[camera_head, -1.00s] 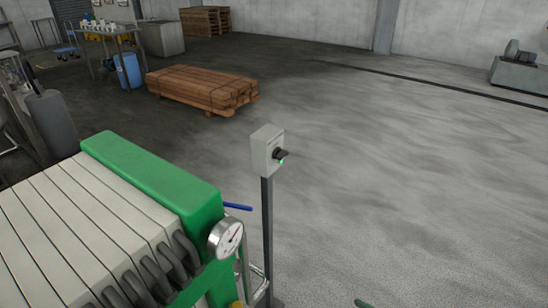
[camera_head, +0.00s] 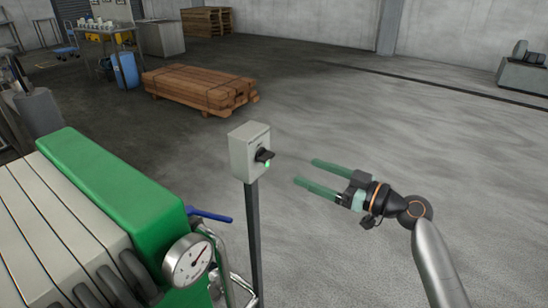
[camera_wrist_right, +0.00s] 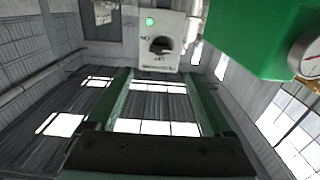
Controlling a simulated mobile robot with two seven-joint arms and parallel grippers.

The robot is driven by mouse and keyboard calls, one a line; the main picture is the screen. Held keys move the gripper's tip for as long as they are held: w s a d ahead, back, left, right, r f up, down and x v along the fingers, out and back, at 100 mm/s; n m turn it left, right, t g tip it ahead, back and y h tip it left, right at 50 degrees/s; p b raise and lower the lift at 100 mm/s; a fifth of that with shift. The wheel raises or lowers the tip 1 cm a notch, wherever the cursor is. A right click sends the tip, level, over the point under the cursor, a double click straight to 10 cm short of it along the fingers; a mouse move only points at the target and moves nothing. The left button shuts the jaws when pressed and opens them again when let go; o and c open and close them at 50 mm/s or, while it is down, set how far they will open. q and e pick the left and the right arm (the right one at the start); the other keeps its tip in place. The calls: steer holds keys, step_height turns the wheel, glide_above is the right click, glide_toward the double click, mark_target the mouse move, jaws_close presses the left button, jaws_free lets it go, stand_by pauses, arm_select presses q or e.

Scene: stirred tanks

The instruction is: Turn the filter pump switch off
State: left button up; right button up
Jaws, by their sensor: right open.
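The pump switch is a grey box (camera_head: 243,152) on a thin dark post, with a black rotary knob (camera_head: 263,155) and a lit green lamp (camera_head: 267,164) on its face. My right gripper (camera_head: 305,172) is open and empty, to the right of the box, its green fingers pointing at the knob with a gap between. In the right wrist view the box (camera_wrist_right: 160,38) shows just beyond the open fingers (camera_wrist_right: 157,76), with the knob (camera_wrist_right: 162,45) roughly between them. That view looks inverted. My left gripper is not in view.
A green and white filter press (camera_head: 110,195) stands close on the left, with a pressure gauge (camera_head: 188,260), a blue lever (camera_head: 210,215) and pipes beside the post. Stacked timber (camera_head: 200,90) lies behind. The floor to the right is clear.

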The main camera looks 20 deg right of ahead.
mark_target(271, 157)
steer(key=p+x, duration=0.2)
steer(key=x, duration=0.7)
steer(key=shift+w+a, duration=0.5)
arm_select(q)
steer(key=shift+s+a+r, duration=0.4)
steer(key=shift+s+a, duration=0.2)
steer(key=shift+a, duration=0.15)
arm_select(e)
jaws_close()
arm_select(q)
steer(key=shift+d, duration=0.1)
